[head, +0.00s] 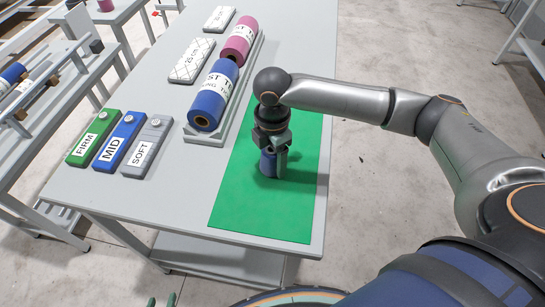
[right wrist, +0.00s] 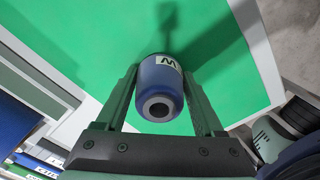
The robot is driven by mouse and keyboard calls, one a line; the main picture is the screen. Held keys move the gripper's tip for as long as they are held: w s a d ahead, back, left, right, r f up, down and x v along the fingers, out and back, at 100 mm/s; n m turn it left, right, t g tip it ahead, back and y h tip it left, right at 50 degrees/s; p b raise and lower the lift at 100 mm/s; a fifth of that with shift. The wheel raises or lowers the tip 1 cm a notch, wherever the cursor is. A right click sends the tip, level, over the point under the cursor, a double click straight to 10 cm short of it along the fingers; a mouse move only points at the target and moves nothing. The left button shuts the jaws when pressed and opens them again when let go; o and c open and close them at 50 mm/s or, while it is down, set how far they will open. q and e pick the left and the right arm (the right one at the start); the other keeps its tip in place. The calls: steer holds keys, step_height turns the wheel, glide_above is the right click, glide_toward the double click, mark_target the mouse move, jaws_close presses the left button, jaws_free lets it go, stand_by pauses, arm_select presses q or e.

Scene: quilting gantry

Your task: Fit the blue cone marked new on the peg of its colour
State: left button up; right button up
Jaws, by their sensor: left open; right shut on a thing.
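A blue cone (head: 266,166) is upright at the green mat (head: 265,215). My right gripper (head: 273,160) is above it, with its fingers around it. In the right wrist view the cone (right wrist: 161,96) sits between the two fingers of my right gripper (right wrist: 165,100), its holed end toward the camera. A white label on it shows a "W"; the rest of the marking is hidden. I cannot tell whether its base touches the mat. Two green fingertips of my left gripper (head: 161,301) show apart and empty at the bottom edge. I cannot make out a blue peg.
Blue (head: 208,98) and pink (head: 239,40) labelled rolls lie in a grey tray (head: 207,138). FIRM (head: 92,139), MID (head: 119,140) and SOFT (head: 147,147) blocks lie left of it. A grey rack (head: 48,118) at far left holds a blue labelled roll (head: 12,73). The table's front left is clear.

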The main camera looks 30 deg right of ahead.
steer(key=o, duration=1.4)
steer(key=shift+f, duration=0.15)
step_height(320, 180, up, 12)
steer(key=shift+r+p, duration=0.2)
steer(key=shift+p, duration=0.1)
